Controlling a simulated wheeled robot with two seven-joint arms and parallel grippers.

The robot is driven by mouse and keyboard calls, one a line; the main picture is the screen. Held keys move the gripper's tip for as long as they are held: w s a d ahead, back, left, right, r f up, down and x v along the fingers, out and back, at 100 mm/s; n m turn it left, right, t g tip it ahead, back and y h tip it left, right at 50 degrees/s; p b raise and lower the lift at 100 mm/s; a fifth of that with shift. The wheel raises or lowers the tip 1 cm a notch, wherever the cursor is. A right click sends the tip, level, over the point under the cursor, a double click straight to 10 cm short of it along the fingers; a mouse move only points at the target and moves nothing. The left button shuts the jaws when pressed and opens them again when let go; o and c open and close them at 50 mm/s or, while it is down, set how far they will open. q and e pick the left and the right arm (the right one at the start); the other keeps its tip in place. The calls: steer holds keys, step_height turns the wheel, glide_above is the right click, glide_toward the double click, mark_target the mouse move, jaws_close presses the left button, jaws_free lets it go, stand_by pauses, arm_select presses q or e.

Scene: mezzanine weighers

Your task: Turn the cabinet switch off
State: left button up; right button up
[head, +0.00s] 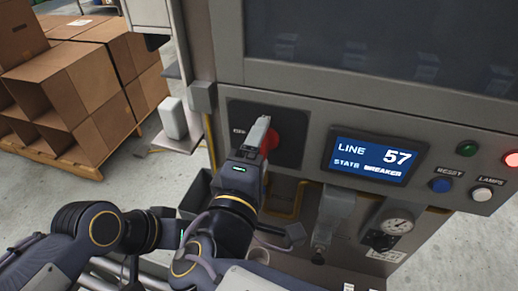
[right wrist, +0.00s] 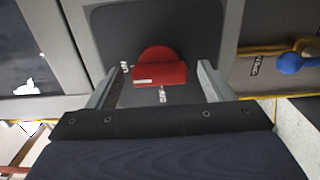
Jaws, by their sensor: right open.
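The cabinet switch is a red rotary knob (head: 271,140) on a dark square plate (head: 291,118) on the cabinet front. In the right wrist view the red knob (right wrist: 160,68) has its bar lying across the picture, with a pale mark at its left end, towards a label that seems to read ON. A label like OFF sits below it. My right gripper (head: 262,135) is open in front of the knob, partly hiding it in the head view. In the right wrist view its fingers (right wrist: 159,85) stand apart on both sides of the knob, with gaps.
A blue display (head: 370,158) right of the switch reads LINE 57 and STATE BREAKER. Several buttons and lamps, including a blue button (head: 441,185), sit further right. A pressure gauge (head: 397,226) is below. Cardboard boxes (head: 85,85) stand on a pallet at the left.

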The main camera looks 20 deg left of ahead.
steer(key=c, duration=1)
